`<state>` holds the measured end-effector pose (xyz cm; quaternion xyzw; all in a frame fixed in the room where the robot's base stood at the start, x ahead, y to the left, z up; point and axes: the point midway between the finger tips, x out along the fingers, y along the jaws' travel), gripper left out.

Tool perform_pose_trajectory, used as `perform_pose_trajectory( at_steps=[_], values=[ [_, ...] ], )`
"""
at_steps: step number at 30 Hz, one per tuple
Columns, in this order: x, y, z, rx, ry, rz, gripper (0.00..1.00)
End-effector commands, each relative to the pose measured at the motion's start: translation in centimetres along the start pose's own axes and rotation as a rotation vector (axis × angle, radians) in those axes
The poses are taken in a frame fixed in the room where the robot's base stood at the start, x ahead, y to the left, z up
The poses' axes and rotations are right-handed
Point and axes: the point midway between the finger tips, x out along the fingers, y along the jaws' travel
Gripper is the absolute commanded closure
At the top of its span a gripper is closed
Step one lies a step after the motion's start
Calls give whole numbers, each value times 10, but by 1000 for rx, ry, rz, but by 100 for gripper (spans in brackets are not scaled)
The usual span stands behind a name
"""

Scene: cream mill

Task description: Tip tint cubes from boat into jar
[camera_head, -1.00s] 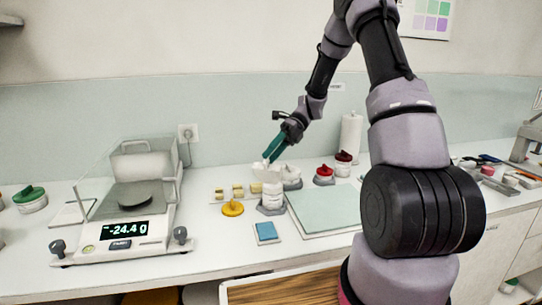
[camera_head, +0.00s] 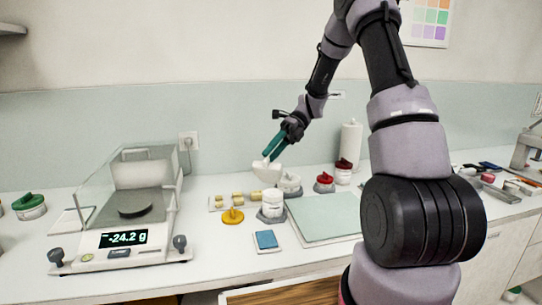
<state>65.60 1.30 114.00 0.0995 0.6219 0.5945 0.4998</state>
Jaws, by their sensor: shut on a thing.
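My gripper (camera_head: 272,150), with teal fingers, is shut on the white boat (camera_head: 266,173) and holds it in the air above the counter. In the picture the boat is just above a white jar (camera_head: 272,205) with a grey lower part, with a small gap between them. The jar stands upright and no lid shows on it. I cannot see into the boat or the jar, and no tint cubes can be made out in either. A yellow knobbed lid (camera_head: 232,216) lies left of the jar.
A scale (camera_head: 124,235) reading -24.2 g stands at left. Small yellow blocks (camera_head: 237,197) sit behind the yellow lid. Another white jar (camera_head: 290,185) stands close behind the jar. A blue pad (camera_head: 266,240) and pale green mat (camera_head: 326,215) lie nearby; red-lidded jars (camera_head: 324,182) stand behind.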

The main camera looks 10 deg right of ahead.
Motion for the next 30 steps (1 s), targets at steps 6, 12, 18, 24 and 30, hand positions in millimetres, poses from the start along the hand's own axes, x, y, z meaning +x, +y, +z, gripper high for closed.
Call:
perform_pose_trajectory(
  at_steps=[6, 12, 18, 24, 30],
  values=[
    [0, 14, 0, -77, 1, -175, 100],
    [0, 28, 0, -169, -3, -395, 100],
    [0, 42, 0, -265, -5, -621, 100],
    [-1, 56, 0, -355, -9, -839, 100],
    [-2, 59, 0, -388, -10, -930, 100]
  ],
)
